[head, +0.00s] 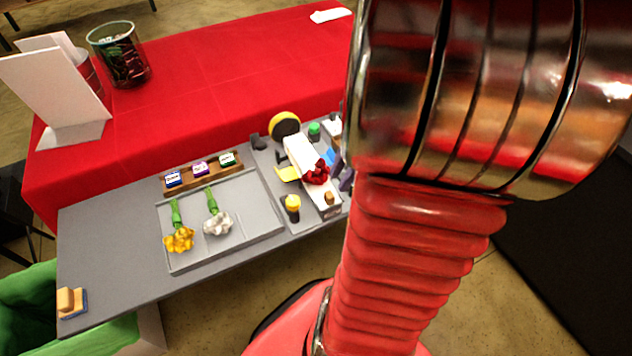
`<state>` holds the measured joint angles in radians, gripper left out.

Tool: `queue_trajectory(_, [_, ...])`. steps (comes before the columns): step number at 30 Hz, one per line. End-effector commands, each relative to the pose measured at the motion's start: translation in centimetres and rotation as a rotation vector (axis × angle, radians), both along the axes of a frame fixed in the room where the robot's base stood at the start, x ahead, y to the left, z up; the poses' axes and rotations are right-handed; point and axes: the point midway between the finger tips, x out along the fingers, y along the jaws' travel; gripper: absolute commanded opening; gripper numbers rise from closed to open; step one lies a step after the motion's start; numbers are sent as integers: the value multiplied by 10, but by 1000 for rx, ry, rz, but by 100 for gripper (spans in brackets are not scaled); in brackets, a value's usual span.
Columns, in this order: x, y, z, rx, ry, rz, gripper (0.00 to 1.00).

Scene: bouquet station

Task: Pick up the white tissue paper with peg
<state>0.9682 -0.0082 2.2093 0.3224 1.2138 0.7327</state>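A long white piece (302,158) lies on the grey table right of the tray, with red flowers (316,172) on it. It may be the white tissue paper. A small brown piece (329,198) is at its near end; I cannot tell whether it is the peg. My arm hides what is just to the right. My gripper is not in view; only my arm's large red and metal links show.
A grey tray (240,237) holds a yellow flower (179,240) and a white flower (218,224). A wooden rack (205,177) holds small labelled boxes. A black-and-yellow roll (285,124) stands behind. A red-covered table (220,75) bears a clear bucket (119,56).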

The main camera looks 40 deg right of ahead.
Motion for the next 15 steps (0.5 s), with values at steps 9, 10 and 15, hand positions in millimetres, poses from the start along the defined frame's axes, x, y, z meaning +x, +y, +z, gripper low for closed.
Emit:
queue_trajectory(9, [0, 3, -4, 2, 1, 1, 23])
queue_trajectory(10, [1, 4, -7, 2, 1, 1, 23])
queue_trajectory(15, [4, 16, -25, 3, 2, 1, 23])
